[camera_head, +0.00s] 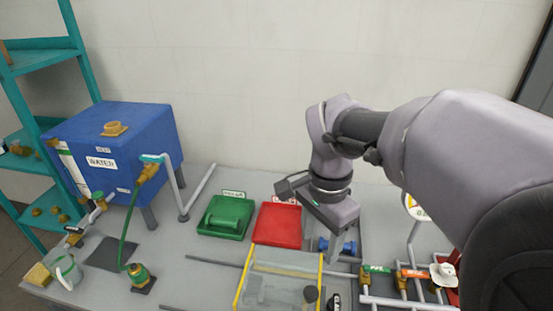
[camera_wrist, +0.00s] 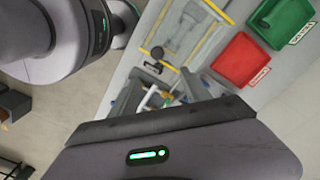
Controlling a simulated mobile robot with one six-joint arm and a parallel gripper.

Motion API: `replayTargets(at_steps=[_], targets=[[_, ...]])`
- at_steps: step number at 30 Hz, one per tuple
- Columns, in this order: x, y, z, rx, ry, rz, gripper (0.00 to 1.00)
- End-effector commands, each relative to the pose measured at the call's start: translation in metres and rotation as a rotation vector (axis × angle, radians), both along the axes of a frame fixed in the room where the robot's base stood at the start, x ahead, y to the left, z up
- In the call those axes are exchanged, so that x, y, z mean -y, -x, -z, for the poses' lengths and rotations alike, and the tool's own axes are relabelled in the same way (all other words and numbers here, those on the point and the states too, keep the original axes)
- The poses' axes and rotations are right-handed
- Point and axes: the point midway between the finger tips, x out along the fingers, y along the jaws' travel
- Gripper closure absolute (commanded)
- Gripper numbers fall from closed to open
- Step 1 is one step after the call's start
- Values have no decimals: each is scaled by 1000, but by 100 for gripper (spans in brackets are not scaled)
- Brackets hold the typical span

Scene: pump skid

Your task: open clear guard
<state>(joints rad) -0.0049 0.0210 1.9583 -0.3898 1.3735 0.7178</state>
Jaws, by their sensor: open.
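The clear guard (camera_head: 280,263) is a transparent cover with yellow edges, at the bottom middle of the head view. It appears down over grey parts, with a dark round knob (camera_head: 311,294) near its right edge. In the wrist view, the guard (camera_wrist: 187,32) is at the top middle, its knob (camera_wrist: 157,53) at its lower side. My gripper (camera_head: 332,226) is above the bench, behind and right of the guard, apart from it.
A blue part (camera_head: 346,247) is below my gripper. Pipes with green and orange valve handles (camera_head: 412,274) are at right. A blue water tank (camera_head: 125,145) stands at left.

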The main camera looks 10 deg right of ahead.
Motion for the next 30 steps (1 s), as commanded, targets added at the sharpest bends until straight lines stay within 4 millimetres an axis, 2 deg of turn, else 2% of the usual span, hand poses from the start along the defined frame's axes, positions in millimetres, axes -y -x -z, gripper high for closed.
replayTargets(at_steps=[9,15,21,30], targets=[[0,2,94,-4,0,-2,45],[0,2,146,-3,0,-2,45],[0,1,169,0,-1,-2,45],[0,1,170,0,-1,-2,47]])
